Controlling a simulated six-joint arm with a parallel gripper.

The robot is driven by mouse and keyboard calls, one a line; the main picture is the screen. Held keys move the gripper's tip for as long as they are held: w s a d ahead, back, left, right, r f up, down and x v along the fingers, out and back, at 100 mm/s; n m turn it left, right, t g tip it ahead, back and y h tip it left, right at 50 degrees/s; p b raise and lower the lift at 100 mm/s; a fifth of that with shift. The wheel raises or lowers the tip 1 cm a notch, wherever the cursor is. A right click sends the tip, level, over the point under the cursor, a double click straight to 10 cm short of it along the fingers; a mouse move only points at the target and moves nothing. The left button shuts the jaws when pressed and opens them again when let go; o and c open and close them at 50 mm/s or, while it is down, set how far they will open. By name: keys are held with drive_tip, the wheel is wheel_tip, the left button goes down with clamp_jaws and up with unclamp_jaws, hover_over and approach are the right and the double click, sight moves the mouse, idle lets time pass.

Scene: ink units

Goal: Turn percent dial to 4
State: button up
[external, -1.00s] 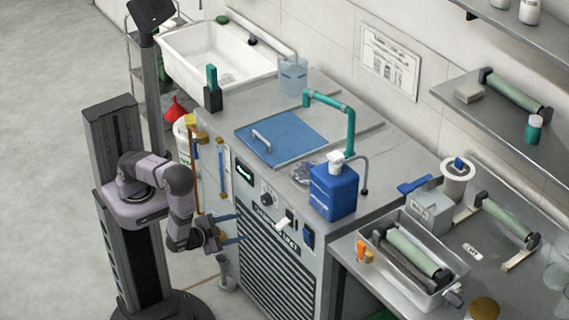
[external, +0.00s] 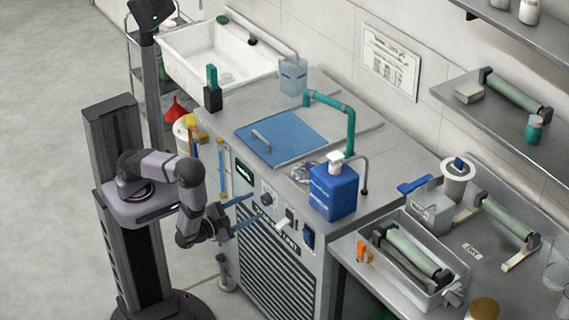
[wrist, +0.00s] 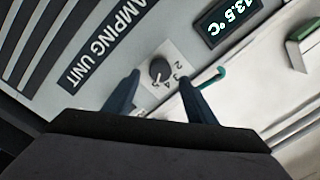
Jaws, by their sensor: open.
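The percent dial is a dark round knob (wrist: 159,69) on a pale plate with small digits, 2, 3 and 4 among them. In the external view the knob (external: 266,199) is on the upper front panel of the grey damping unit (external: 285,272). Its pointer setting is too small to tell for sure. My gripper (external: 257,205) is open and empty, in front of the panel at about dial height. In the wrist view its two dark blue fingertips (wrist: 163,79) lie to either side of the knob, apart from it.
A green-lit display (wrist: 228,18) reading 13.5 °C is beside the dial. A blue jug (external: 333,190) stands on the top above.

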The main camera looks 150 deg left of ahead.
sight(263, 201)
drive_tip(key=shift+s+a, duration=0.1)
drive_tip(key=shift+a, duration=1.85)
drive_tip(key=c, duration=1)
